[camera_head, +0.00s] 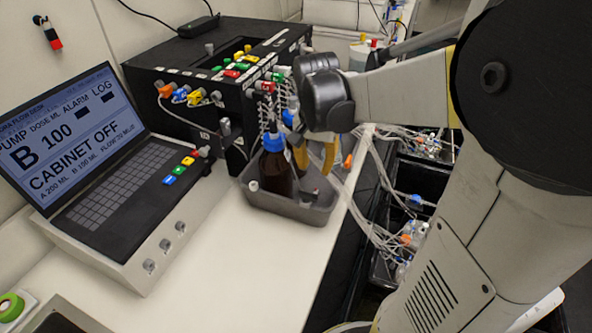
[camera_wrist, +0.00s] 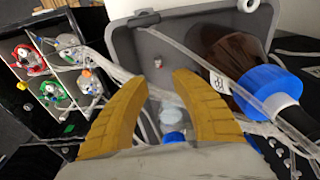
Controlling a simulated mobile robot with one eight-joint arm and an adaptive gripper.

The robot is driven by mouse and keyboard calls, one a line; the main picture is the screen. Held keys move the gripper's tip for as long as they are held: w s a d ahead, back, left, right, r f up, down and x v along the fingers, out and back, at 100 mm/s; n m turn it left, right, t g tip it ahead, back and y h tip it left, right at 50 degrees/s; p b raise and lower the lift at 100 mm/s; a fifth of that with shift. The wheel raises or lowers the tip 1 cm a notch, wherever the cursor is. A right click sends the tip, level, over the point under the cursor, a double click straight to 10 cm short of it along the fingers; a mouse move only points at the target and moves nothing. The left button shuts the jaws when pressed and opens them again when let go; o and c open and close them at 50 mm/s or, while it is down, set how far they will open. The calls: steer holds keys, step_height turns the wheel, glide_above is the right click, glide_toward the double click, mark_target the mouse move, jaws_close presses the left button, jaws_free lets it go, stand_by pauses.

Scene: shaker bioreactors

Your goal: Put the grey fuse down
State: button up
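My gripper (camera_head: 316,168) has yellow fingers pointing down over the grey tray (camera_head: 300,213), beside the brown bottle (camera_head: 275,178) with a blue cap. In the wrist view my gripper (camera_wrist: 159,80) has its two fingertips apart, with nothing held between them. A small grey piece with a reddish mark (camera_wrist: 157,62) shows on the tray floor just beyond the fingertips. It is too small to tell for certain whether it is the grey fuse. In the head view the fingers and bottle partly hide the tray's inside.
The black pump box (camera_head: 190,88) with coloured fittings stands behind the tray, and the laptop-like console (camera_head: 120,180) is at left. Clear tubing (camera_wrist: 205,62) crosses the tray. A dark rack with tubed vessels (camera_wrist: 55,70) lies beyond the bench edge.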

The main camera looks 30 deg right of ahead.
steer(key=s+a+r+n+t, duration=0.1)
steer(key=s+a+n+t, duration=0.1)
steer(key=a, duration=0.4)
steer(key=s+a+r+n+t, duration=0.1)
steer(key=s+a+n+t, duration=0.1)
steer(key=a+n, duration=0.3)
steer(key=s+a+r+n+t+y, duration=0.1)
steer(key=s+a+r+n+t, duration=0.1)
steer(key=a, duration=0.4)
steer(key=shift+s+a+n, duration=0.3)
steer(key=shift+s+n, duration=0.6)
steer(key=shift+s, duration=0.05)
